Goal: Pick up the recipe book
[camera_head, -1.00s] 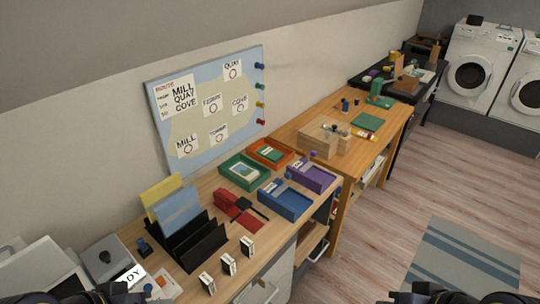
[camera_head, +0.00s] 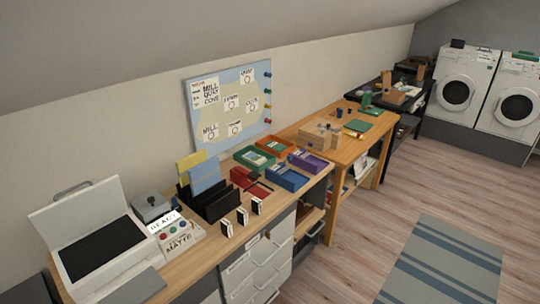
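I cannot make out a recipe book for certain in the head view. A flat green rectangle (camera_head: 357,125) lies on the second wooden table (camera_head: 312,124); it is too small to tell whether it is a book or a mat. Some pale, book-like items (camera_head: 361,167) sit on the shelf under that table, partly hidden by its front leg. Neither of my grippers is in view.
The near desk (camera_head: 196,255) holds a scanner-like machine (camera_head: 100,248), a black file rack (camera_head: 213,203), blue (camera_head: 287,178) and purple (camera_head: 308,162) trays. A dark table (camera_head: 401,90) and washing machines (camera_head: 457,92) stand beyond. Open floor with a striped rug (camera_head: 440,265) lies right.

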